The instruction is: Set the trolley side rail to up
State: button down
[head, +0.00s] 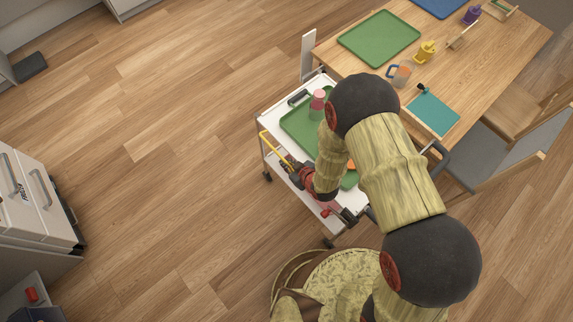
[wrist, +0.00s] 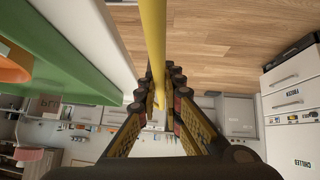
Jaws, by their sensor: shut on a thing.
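The trolley (head: 268,117) is white, with a green tray on its top, and stands against the wooden table's near end. Its side rail (head: 270,142) is a yellow bar along the trolley's left side. My gripper (head: 289,167) is shut on this bar. In the wrist view the yellow rail (wrist: 154,40) runs down between the fingers of my gripper (wrist: 160,98), beside the trolley's white edge. My arm hides much of the trolley's right part, and I cannot tell the rail's exact height.
A red part (head: 325,213) shows low at the trolley's near end. The wooden table (head: 480,75) holds trays and cups. Open floor (head: 150,150) lies left of the trolley, with white drawers (head: 35,205) farther left.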

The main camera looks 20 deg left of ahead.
jog(key=w+m+g+y+p, duration=0.1)
jog(key=d+r+m+g+y+p, duration=0.1)
jog(key=g, duration=0.1)
jog(key=w+m+g+y+p, duration=0.1)
jog(key=shift+w+d+r+g+p, duration=0.25)
jog(key=shift+w+r+g+p, duration=0.1)
jog(key=shift+r+g+p, duration=0.05)
jog(key=shift+w+d+m+g+y, duration=0.25)
jog(key=shift+w+m+g+y, duration=0.25)
jog(key=shift+m+g+y, duration=0.3)
jog(key=shift+w+d+m+g+y+b, duration=0.15)
jog(key=shift+w+m+g+y+b, duration=0.2)
jog(key=shift+m+g+y+b, duration=0.25)
jog(key=c, duration=2)
grip_release()
jog(key=shift+o, duration=0.4)
jog(key=shift+r, duration=0.1)
